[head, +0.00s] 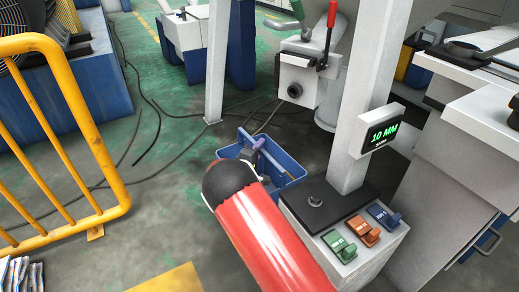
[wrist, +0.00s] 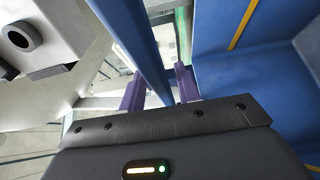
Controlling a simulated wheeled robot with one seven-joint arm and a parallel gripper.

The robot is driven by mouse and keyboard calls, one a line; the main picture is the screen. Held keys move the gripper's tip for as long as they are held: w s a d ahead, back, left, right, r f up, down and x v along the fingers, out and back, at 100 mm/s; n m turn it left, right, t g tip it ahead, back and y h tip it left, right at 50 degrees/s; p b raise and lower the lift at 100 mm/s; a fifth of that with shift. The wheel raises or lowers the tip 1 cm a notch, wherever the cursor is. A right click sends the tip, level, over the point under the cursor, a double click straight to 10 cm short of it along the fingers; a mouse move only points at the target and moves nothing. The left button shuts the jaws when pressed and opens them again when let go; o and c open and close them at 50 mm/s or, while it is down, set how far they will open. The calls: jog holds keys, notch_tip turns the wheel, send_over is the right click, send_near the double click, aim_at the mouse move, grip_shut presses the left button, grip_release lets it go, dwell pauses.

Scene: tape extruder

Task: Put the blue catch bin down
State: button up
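The blue catch bin (head: 288,162) shows in the head view beyond the end of my red arm, below the grey extruder head with its round black nozzle (head: 294,90). My gripper (head: 255,148) is at the bin, largely hidden by my arm. In the wrist view its purple fingers (wrist: 158,85) stand on either side of a blue bar of the bin, and they look shut on it. The bin's blue wall (wrist: 225,75) fills the right of that view. I cannot tell whether the bin's underside touches the floor.
A white control base (head: 345,250) with green, orange and blue switches stands right of the bin, with a post and a "10 MM" display (head: 381,128). A yellow guard rail (head: 85,130) stands at left. Dark cables (head: 150,130) lie on the green floor, which is otherwise open left of the bin.

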jog(key=shift+o, duration=0.2)
jog(key=shift+r, duration=0.15)
jog(key=p+v, duration=0.1)
jog(key=v, duration=1.1)
